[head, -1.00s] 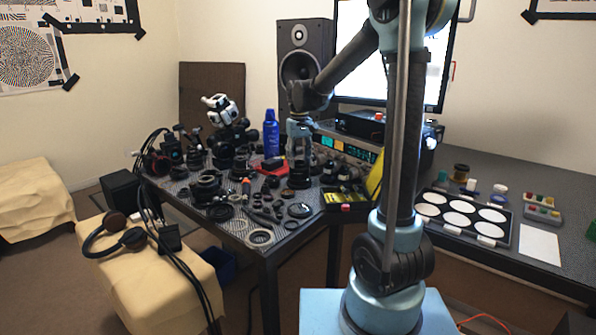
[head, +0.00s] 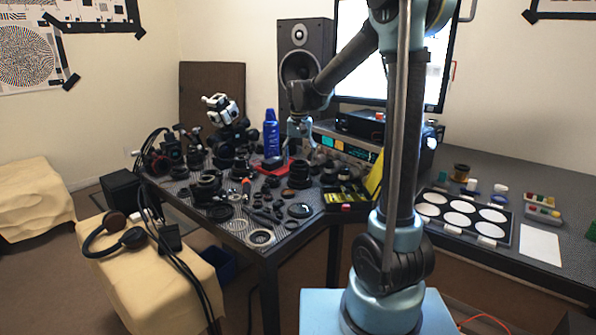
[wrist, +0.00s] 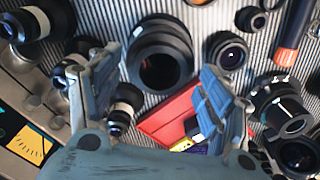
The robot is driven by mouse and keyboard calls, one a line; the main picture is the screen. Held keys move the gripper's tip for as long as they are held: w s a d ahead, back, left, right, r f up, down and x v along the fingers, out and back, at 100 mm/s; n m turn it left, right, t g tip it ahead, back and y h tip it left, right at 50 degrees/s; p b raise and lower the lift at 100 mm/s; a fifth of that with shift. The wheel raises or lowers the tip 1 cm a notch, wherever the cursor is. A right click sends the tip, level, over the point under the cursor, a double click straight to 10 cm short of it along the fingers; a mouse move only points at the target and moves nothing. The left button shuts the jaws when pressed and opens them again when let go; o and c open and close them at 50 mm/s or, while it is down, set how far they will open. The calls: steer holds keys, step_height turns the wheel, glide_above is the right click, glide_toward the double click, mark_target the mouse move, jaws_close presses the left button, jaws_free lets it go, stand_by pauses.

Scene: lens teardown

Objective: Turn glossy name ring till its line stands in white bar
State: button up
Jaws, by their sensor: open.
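My gripper (head: 300,138) hangs over the back part of the crowded table in the head view. In the wrist view its two fingers (wrist: 162,62) are spread wide with nothing held between them. A large black lens barrel (wrist: 160,52) stands beyond the fingertips, its dark round opening facing the camera. It seems to be the black stacked barrel (head: 298,176) in the head view.
A red mat (wrist: 170,117) lies close to the large barrel, with a dark item on it. A smaller lens (wrist: 229,52) and several other lens parts crowd around. A blue bottle (head: 271,135) stands left of my gripper. An instrument with lit displays (head: 345,150) is at its right.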

step_height(320, 180, up, 11)
steer(key=s+d, duration=0.8)
steer(key=s+d+f, duration=0.4)
steer(key=s+f, duration=0.2)
steer(key=s, duration=0.2)
steer(key=s+d+f+t, duration=0.1)
steer(key=s+d+f, duration=0.3)
steer(key=s+f, duration=0.3)
steer(key=s+d+f+n+t, duration=0.1)
steer(key=s+d+f, duration=0.4)
steer(key=s, duration=0.4)
steer(key=shift+f, duration=0.85)
